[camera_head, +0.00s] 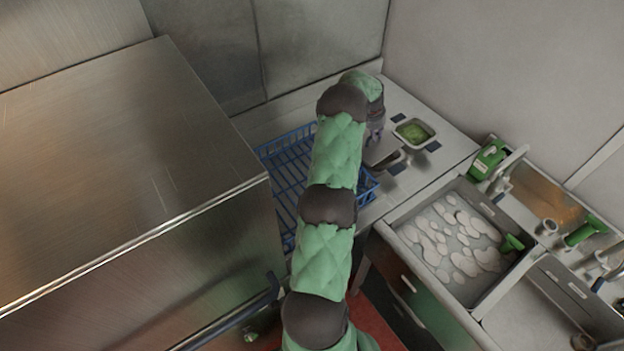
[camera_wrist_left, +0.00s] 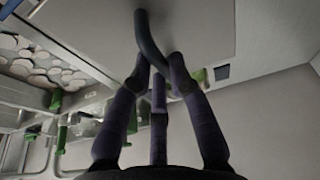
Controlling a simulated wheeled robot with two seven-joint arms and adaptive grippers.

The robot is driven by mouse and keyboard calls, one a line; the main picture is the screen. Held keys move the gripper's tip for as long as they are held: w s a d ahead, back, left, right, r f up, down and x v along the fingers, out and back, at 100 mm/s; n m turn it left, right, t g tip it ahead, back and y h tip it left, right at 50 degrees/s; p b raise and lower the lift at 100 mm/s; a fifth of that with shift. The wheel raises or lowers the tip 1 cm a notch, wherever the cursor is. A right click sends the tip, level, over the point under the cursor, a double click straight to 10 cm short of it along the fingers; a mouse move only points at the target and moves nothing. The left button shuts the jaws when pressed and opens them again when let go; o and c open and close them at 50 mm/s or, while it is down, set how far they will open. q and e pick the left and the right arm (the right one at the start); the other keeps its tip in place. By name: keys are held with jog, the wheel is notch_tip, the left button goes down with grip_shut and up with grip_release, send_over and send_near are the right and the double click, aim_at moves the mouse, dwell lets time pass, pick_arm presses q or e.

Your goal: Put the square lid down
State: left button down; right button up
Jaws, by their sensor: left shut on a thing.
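My left gripper (camera_head: 375,132) is at the back counter in the head view, mostly hidden by my own green-sleeved arm. In the left wrist view the gripper (camera_wrist_left: 162,62) is shut on the dark curved handle (camera_wrist_left: 142,30) of the square lid. The lid appears as a flat grey panel (camera_wrist_left: 205,28) close beyond the fingers. Whether its underside touches anything is not clear. My right gripper is in neither view.
A small square pan with green contents (camera_head: 414,131) sits right of the gripper, with dark blue pads (camera_head: 433,146) around it. A blue wire rack (camera_head: 287,165) lies to the left. A tray of pale slices (camera_head: 400,232) stands front right. A large metal cabinet (camera_head: 120,150) fills the left.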

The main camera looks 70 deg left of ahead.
pick_arm(q)
jog(key=s+d+n+g+y, duration=0.1)
jog(key=s+d+n, duration=0.25)
jog(key=s, duration=0.75)
jog(key=s+d+n, duration=0.2)
jog(key=s+d, duration=0.2)
jog(key=s, duration=0.6)
jog(key=s+d+n+g+y, duration=0.1)
jog(key=s+d+n, duration=0.2)
jog(key=s, duration=0.8)
jog(key=shift+s+d+f+b, duration=0.15)
jog(key=shift+f+b, duration=0.75)
jog(key=shift+f, duration=1.6)
jog(key=shift+s+d+f+b, duration=0.15)
jog(key=shift+f+b, duration=0.7)
jog(key=shift+f, duration=1.65)
jog(key=shift+r, duration=0.1)
